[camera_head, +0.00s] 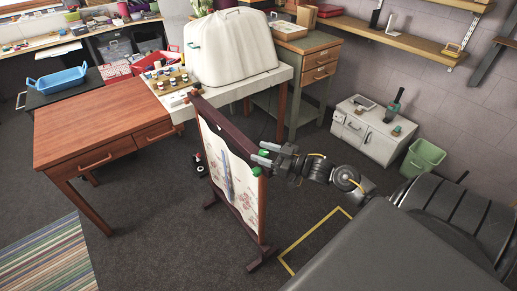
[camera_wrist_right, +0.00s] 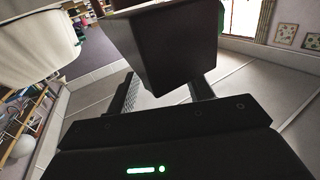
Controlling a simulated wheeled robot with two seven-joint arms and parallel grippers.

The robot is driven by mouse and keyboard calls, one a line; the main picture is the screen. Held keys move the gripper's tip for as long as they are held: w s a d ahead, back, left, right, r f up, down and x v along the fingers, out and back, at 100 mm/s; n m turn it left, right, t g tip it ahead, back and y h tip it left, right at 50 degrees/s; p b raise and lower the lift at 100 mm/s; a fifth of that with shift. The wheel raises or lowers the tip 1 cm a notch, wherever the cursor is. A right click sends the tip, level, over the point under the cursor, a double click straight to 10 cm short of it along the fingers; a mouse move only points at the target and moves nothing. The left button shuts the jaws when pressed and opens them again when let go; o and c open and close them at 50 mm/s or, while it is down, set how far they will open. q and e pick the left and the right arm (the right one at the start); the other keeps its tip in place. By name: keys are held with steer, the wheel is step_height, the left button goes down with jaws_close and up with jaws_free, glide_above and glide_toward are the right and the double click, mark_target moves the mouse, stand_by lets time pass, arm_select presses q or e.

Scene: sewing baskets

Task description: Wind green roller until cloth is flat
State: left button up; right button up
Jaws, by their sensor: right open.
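A dark wooden frame (camera_head: 213,118) stands upright on the floor and carries a pale cloth (camera_head: 228,172) with a blue stripe and reddish flowers. Green parts show at its right end, with one green knob (camera_head: 256,171) just below my gripper. I cannot tell how they join the roller. My right gripper (camera_head: 262,155) is open at the frame's upper right corner, around or beside the green part. In the right wrist view a dark block (camera_wrist_right: 165,50) stands between or just beyond the open fingers; contact cannot be told. My left gripper is not in view.
A reddish-brown desk (camera_head: 100,120) stands to the left. A white-covered machine (camera_head: 232,48) sits on a table behind the frame. A white cabinet (camera_head: 372,133) and a green bin (camera_head: 422,157) stand at the right.

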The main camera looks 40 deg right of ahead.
steer(key=shift+x, duration=0.95)
steer(key=c, duration=1)
steer(key=m+h+p, duration=0.1)
steer(key=m+t+h+p, duration=0.1)
steer(key=h+p, duration=0.1)
steer(key=m+h+p, duration=0.1)
steer(key=h+p, duration=0.1)
steer(key=shift+d+r+t, duration=0.15)
steer(key=shift+r+t, duration=0.1)
steer(key=shift+t, duration=0.05)
steer(key=shift+w+d+f+m+h+p, duration=0.15)
steer(key=shift+m+h+p, duration=0.3)
steer(key=shift+m+h, duration=0.65)
steer(key=shift+f, duration=0.1)
